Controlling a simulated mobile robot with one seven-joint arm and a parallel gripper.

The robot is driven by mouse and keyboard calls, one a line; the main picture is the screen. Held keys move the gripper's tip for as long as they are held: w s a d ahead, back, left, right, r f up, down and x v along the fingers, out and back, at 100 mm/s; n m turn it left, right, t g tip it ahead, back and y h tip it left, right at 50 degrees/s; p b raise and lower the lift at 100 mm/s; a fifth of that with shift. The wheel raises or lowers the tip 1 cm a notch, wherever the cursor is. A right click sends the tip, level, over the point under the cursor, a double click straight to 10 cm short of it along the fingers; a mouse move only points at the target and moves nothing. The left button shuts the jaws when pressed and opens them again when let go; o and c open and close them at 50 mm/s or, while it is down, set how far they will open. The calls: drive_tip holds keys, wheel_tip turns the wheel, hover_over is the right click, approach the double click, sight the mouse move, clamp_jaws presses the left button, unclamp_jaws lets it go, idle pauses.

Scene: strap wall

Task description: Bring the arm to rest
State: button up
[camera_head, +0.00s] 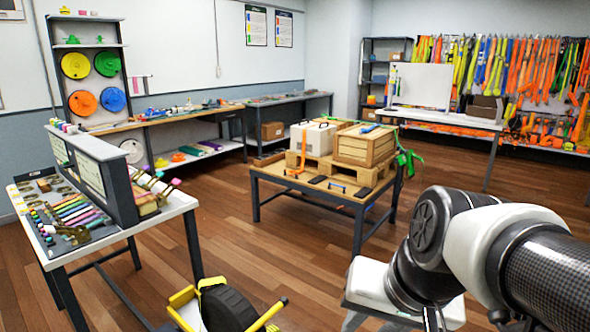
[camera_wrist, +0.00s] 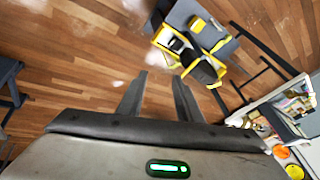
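My arm (camera_head: 450,245) reaches in from the right edge in the head view, its links bent down toward the lower edge. My gripper (camera_wrist: 158,92) shows in the wrist view with its two dark fingers spread apart and only wooden floor seen between them. It is open and holds nothing. A green light glows on its housing. In the head view the gripper is not clearly seen, being cut off at the lower edge.
A yellow and black wheeled item (camera_head: 228,306) stands on the floor at bottom centre, also in the wrist view (camera_wrist: 203,70). A white-topped table (camera_head: 150,222) stands left. A low table (camera_head: 300,198) bears crates in the middle. Bare floor (camera_head: 270,245) lies between them.

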drive_tip(key=s+d+r+n+p, duration=0.1)
drive_tip(key=r+p, duration=0.7)
drive_tip(key=r, duration=0.1)
drive_tip(key=s+d+r+n+h+p, duration=0.1)
drive_tip(key=s+d+r+p, duration=0.1)
drive_tip(key=r+p, duration=0.7)
drive_tip(key=shift+d+r+n+t+h, duration=0.2)
drive_tip(key=shift+r+n+t+h, duration=0.1)
drive_tip(key=shift+n+t, duration=0.1)
